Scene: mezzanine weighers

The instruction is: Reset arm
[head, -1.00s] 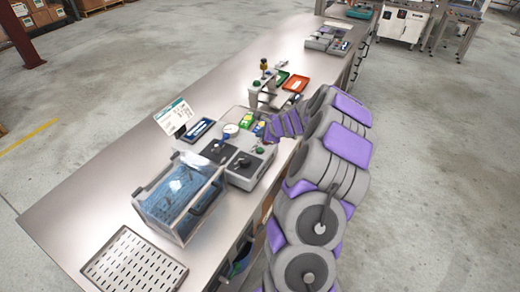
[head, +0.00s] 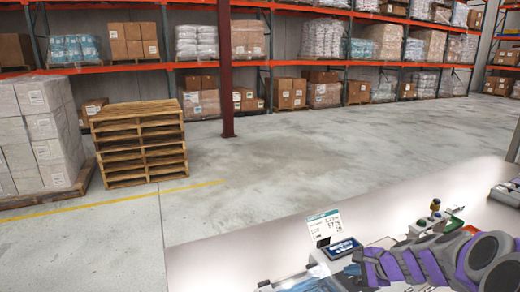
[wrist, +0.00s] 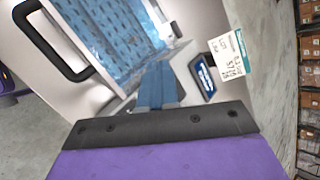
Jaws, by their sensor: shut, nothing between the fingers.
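My arm lies across the lower right of the head view, and my gripper (head: 372,268) is low over the bench (head: 215,257) by the weighing equipment. In the wrist view my gripper's blue-grey fingers (wrist: 157,82) are together with nothing between them, in front of a dark bar and a purple body. Beyond them is a clear-walled case (wrist: 122,62) with blue contents and a dark handle. I cannot tell whether the fingers touch anything.
A printed sign (head: 324,227) and a small blue-screened display (head: 341,248) stand close to my gripper. Across open floor (head: 270,165) are stacked wooden pallets (head: 138,145), wrapped boxes (head: 38,130), a red post (head: 225,75) and loaded racks.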

